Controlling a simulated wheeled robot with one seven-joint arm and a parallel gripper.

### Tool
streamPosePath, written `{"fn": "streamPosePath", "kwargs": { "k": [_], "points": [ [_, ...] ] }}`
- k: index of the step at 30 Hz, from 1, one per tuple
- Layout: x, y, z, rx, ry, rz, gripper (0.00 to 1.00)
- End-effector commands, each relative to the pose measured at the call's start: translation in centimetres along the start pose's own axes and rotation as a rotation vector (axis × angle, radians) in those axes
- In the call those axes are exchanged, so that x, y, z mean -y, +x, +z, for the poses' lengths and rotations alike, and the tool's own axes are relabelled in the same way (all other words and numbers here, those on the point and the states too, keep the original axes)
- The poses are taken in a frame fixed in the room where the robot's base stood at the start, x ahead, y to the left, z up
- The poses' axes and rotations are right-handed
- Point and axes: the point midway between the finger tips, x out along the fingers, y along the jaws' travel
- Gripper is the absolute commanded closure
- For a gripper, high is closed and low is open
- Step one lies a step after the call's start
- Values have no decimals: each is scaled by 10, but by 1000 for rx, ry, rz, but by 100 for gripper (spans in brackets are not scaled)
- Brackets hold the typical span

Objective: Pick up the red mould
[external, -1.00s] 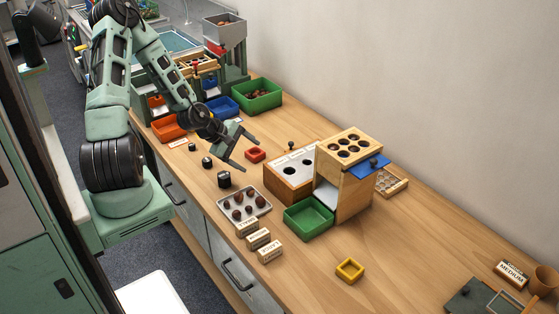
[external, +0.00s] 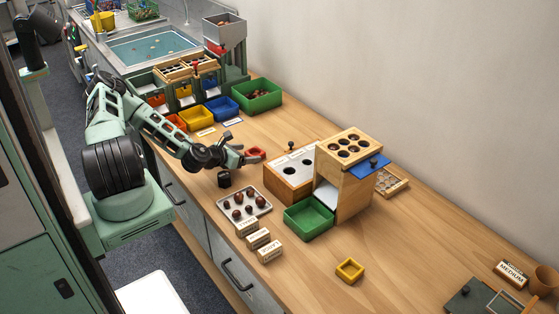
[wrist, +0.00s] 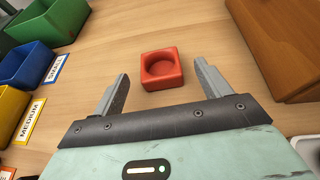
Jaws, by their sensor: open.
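The red mould (wrist: 162,70) is a small square block with a round hollow, lying flat on the wooden counter. In the wrist view it sits just beyond the fingertips, roughly centred between them. My gripper (wrist: 161,75) is open and empty, one finger towards each side of the mould. In the external view my gripper (external: 247,156) is low over the counter beside the red mould (external: 256,152), which its fingers partly hide. I cannot tell whether a finger touches the mould.
A wooden box with holes (external: 291,176) stands close to the right of the mould. Blue (external: 222,108), yellow (external: 196,117) and green (external: 270,99) bins stand behind. A yellow mould (external: 350,269) lies far right.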

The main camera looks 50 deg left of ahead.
Motion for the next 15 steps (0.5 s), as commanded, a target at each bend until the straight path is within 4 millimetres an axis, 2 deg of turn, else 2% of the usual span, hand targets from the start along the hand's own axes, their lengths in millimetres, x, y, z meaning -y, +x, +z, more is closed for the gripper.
{"fn": "streamPosePath", "kwargs": {
  "k": [3, 7, 15],
  "points": [
    [1, 20, 1, 0, 3, -1, 24],
    [1, 38, 0, -1, 3, -1, 24],
    [0, 47, 0, -1, 2, -1, 24]
  ]
}}
